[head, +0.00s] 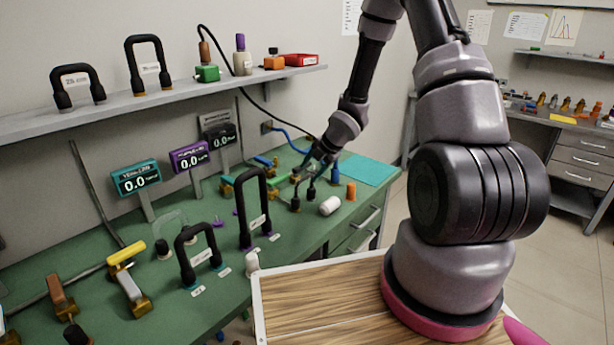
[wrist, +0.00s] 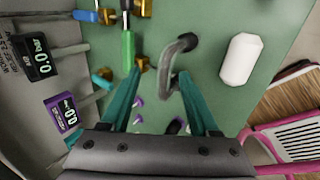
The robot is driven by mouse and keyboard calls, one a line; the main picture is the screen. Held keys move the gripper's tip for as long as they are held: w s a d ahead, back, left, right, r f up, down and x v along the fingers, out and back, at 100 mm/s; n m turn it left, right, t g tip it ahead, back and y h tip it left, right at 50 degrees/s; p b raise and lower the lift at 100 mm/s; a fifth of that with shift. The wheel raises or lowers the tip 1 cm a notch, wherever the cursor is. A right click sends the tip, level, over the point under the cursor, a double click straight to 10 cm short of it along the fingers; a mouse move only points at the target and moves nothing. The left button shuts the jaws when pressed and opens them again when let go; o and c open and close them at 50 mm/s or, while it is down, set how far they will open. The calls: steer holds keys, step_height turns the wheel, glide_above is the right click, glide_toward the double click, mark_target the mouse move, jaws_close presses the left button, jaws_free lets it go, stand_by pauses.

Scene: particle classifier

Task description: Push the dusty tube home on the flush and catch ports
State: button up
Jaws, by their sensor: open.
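My gripper (head: 314,168) is over the far right part of the green bench. In the wrist view its two teal fingers are spread, with open space between their tips (wrist: 160,75). A short curved grey tube with a dark end (wrist: 172,62) shows just beyond and between the fingertips, close to the right one. I take it for the dusty tube; the fingers are not closed on it. In the head view dark upright pieces (head: 296,192) stand below my gripper, partly hidden by the arm. I cannot read port labels there, nor tell how deep the tube sits.
A white cylinder (wrist: 241,58) lies right of the tube. A green-handled valve (wrist: 128,48) is left of it. Taller black looped tubes (head: 252,205) stand nearer on the bench. Purple (head: 189,156) and teal (head: 136,178) displays read 0.0. An orange peg (head: 351,191) stands at right.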

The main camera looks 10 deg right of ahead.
steer(key=v, duration=0.6)
steer(key=shift+r, duration=0.25)
steer(key=shift+s, duration=0.1)
steer(key=s+d+r+m+t+h, duration=0.1)
steer(key=s+d+r+m+h, duration=0.25)
steer(key=r+m, duration=0.5)
steer(key=s+d+r+m+h, duration=0.2)
steer(key=s+d+r+m, duration=0.3)
steer(key=r, duration=0.7)
steer(key=s+a+r+m+y, duration=0.2)
steer(key=s+a+r+m, duration=0.1)
steer(key=s+r+m, duration=0.3)
steer(key=s+a+r+m+y, duration=0.1)
steer(key=s+a+r+m, duration=0.3)
steer(key=s+m, duration=0.6)
step_height(320, 180, up, 2)
steer(key=shift+s+y, duration=0.35)
steer(key=shift+s, duration=0.35)
steer(key=shift+t, duration=0.3)
